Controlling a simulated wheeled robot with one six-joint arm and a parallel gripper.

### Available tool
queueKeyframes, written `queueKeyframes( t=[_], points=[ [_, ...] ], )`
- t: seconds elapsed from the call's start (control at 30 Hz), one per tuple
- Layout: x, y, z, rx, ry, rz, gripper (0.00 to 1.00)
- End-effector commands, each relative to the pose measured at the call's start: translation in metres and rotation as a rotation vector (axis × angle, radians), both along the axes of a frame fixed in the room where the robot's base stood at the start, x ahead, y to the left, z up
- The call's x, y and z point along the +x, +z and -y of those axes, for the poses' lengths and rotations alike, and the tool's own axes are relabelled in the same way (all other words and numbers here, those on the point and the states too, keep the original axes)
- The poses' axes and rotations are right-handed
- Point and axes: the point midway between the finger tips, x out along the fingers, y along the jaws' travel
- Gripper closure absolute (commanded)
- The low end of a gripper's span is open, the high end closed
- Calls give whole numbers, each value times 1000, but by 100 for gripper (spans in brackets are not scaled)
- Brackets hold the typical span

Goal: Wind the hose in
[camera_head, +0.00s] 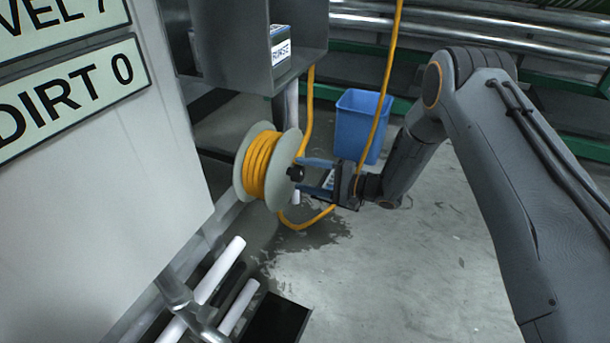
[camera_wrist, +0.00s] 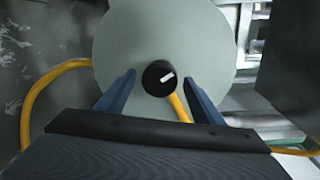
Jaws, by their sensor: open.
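The hose reel (camera_head: 284,168) has pale grey-green flanges and yellow hose (camera_head: 258,163) wound on its drum. A dark round knob (camera_head: 295,173) sticks out from the reel's near face. My gripper (camera_head: 318,175) is open at that face, with its blue fingers close to the knob. In the wrist view the black knob (camera_wrist: 159,78) with a white mark sits between the two fingertips (camera_wrist: 157,82), with a gap on each side. Yellow hose hangs below the reel in a loop on the floor and also rises past my wrist.
A blue bin (camera_head: 358,125) stands behind the gripper. A grey box (camera_head: 262,50) with a labelled container (camera_head: 281,45) is above the reel. White rollers (camera_head: 222,270) and a dark floor opening (camera_head: 276,320) lie below. A wet patch (camera_head: 310,232) marks the floor; the right floor is clear.

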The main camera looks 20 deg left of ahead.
Motion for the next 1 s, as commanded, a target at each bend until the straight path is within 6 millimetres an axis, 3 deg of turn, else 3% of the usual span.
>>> queueKeyframes(
  t=[0.5, 1.0],
  points=[
    [-3, 6, 71, -1, -3, -2, 38],
    [2, 11, 73, -18, -15, 26, 38]
  ],
)
